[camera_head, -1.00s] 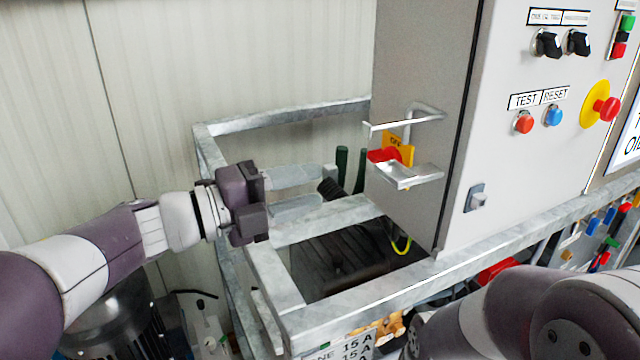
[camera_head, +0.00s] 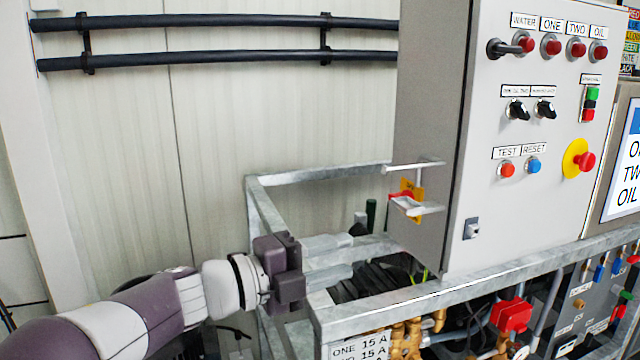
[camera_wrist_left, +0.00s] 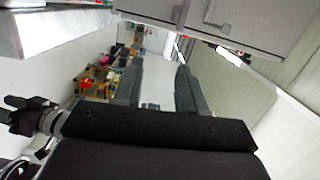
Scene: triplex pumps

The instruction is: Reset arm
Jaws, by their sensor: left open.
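My left gripper (camera_head: 342,258) reaches in from the lower left in the head view, over the left end of the galvanized frame (camera_head: 285,222). Its two grey fingers are apart with nothing between them. They point right, toward the red switch (camera_head: 401,198) on its yellow plate on the cabinet's side, and are clear of it. In the left wrist view the two fingers (camera_wrist_left: 158,88) stand apart with an empty gap. My right gripper is not seen.
The grey control cabinet (camera_head: 432,120) with its buttons stands right of the gripper. A metal guard (camera_head: 418,166) surrounds the switch. Black pipes (camera_head: 210,60) run along the wall. Brass fittings and a red valve part (camera_head: 511,316) are below the frame. The wall area above the gripper is free.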

